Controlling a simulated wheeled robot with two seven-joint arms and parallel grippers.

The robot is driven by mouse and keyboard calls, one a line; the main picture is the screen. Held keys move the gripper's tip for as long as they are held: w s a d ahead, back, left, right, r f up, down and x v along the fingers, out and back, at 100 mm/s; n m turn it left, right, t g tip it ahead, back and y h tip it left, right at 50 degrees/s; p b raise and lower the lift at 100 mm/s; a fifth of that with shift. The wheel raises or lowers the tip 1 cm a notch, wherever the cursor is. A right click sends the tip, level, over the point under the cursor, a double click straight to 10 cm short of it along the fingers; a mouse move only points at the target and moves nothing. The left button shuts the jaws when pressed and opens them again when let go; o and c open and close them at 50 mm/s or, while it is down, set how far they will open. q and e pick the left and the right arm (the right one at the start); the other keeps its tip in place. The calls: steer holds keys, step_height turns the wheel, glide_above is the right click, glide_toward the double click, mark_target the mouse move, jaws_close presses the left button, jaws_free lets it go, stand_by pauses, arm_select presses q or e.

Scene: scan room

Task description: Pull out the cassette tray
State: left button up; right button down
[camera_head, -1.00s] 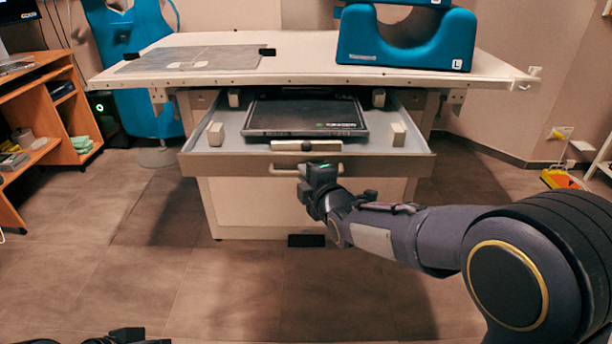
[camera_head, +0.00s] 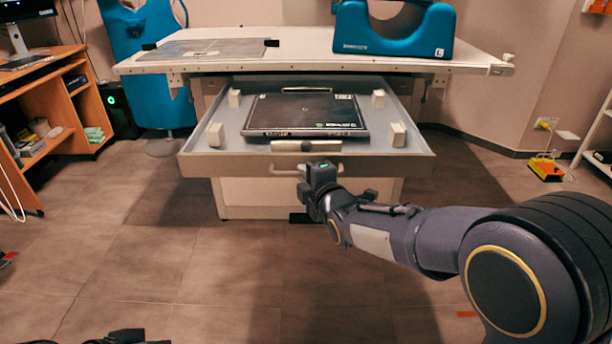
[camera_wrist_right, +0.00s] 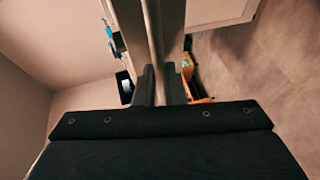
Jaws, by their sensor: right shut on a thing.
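The cassette tray (camera_head: 225,165) is a shallow drawer under the table top, standing well out from the table. A dark flat cassette (camera_head: 305,115) lies in it between several pale blocks. A bar handle (camera_head: 285,170) runs along its front face. My right gripper (camera_head: 308,172) is shut on the handle near its right end. In the right wrist view the handle (camera_wrist_right: 155,45) passes between the fingers of the right gripper (camera_wrist_right: 161,85). At the bottom left of the head view a dark part of my left gripper (camera_head: 125,337) shows; its fingers are not clear.
The table top (camera_head: 290,48) holds a grey flat panel (camera_head: 212,48) and a blue cushion (camera_head: 392,30). An orange desk (camera_head: 60,95) stands at the left. A yellow and orange object (camera_head: 546,168) lies on the floor at the right. The floor before the tray is clear.

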steer(key=c, duration=1.5)
jaws_free()
steer(key=shift+w, duration=0.1)
steer(key=shift+r, duration=0.1)
steer(key=p+v, duration=0.2)
steer(key=v, duration=0.5)
steer(key=shift+s+d, duration=0.15)
steer(key=shift+s, duration=0.3)
